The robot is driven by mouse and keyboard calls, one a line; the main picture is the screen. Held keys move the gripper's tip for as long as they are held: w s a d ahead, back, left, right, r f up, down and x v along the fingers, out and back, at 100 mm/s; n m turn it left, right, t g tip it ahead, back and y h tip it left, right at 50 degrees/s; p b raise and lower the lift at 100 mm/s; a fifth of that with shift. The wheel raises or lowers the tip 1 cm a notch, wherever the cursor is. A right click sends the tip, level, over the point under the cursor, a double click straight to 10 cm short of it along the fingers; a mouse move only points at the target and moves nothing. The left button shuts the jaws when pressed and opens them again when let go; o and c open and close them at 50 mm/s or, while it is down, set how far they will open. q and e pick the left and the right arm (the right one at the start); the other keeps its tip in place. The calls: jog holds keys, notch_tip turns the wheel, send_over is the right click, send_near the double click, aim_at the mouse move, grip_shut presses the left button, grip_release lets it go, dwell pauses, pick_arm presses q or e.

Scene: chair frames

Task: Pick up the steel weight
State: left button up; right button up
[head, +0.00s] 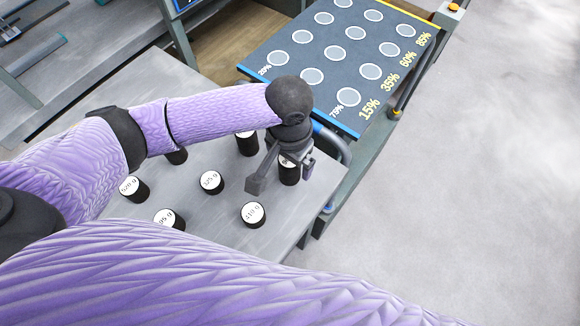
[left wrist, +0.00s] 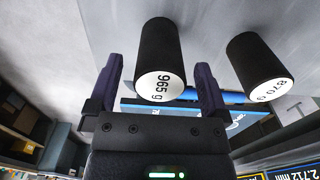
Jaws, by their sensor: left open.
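Several black cylindrical weights with white labelled tops stand on a grey table (head: 221,233). None is visibly marked as steel. My left gripper (head: 282,174) is open above the table's right side, beside a weight (head: 289,176) that it partly hides. In the left wrist view, a black weight labelled 965 g (left wrist: 157,50) shows between the spread fingers of the left gripper (left wrist: 160,70); I cannot tell whether they touch it. A second weight (left wrist: 258,62) stands to its right, outside the fingers. My right gripper is not in view.
Other weights stand to the left and front: one front weight (head: 253,215), a middle one (head: 211,183), a left one (head: 134,189) and a lower one (head: 169,219). A dark board (head: 322,75) with white circles and yellow percentages lies beyond the table. Open floor is at right.

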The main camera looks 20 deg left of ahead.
pick_arm(q)
jog(key=shift+r, duration=0.15)
grip_shut()
dwell(0.4)
